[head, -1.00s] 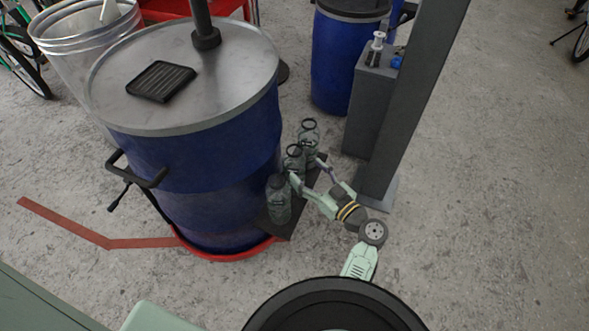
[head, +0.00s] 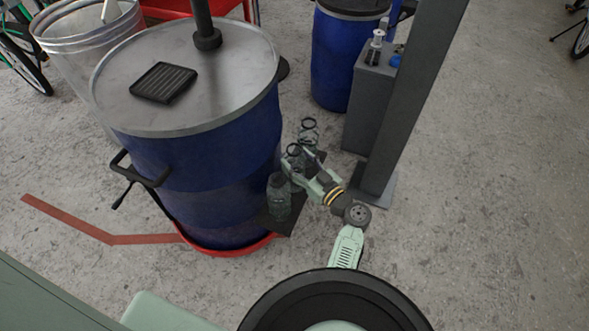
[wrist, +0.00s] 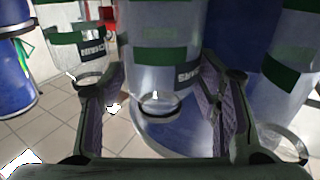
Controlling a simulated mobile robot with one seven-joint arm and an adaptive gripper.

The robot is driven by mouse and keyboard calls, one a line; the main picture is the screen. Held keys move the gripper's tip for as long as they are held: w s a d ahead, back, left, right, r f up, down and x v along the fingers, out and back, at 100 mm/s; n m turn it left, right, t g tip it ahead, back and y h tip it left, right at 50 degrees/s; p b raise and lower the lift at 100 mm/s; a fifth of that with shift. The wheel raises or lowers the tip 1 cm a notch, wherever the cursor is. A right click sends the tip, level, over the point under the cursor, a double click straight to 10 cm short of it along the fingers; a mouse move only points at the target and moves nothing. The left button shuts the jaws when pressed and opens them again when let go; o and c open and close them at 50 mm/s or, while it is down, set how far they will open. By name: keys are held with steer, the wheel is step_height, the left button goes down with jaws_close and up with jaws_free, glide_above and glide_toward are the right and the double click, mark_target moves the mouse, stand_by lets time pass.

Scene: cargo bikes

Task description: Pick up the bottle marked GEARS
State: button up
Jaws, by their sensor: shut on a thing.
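Three clear bottles with dark ring tops stand in a row on a dark ledge (head: 283,225) beside the blue drum: a front one (head: 279,197), a middle one (head: 293,152) and a far one (head: 309,131). My gripper (head: 302,174) is shut on the middle bottle, which also shows between the fingers in the wrist view (wrist: 160,55). That view is upside down. The held bottle has green bands and a dark label, partly hidden by a finger; only its last letters show, ending in S. A neighbouring bottle (wrist: 68,50) is marked CHAIN. The third bottle (wrist: 290,75) has no readable lettering.
The large blue drum (head: 215,170) with a metal lid stands close left of the bottles. A grey post (head: 410,110) and a grey box (head: 368,115) stand to the right and behind. The floor at the right is clear.

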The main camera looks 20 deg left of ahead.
steer(key=c, duration=0.4)
steer(key=shift+r, duration=0.15)
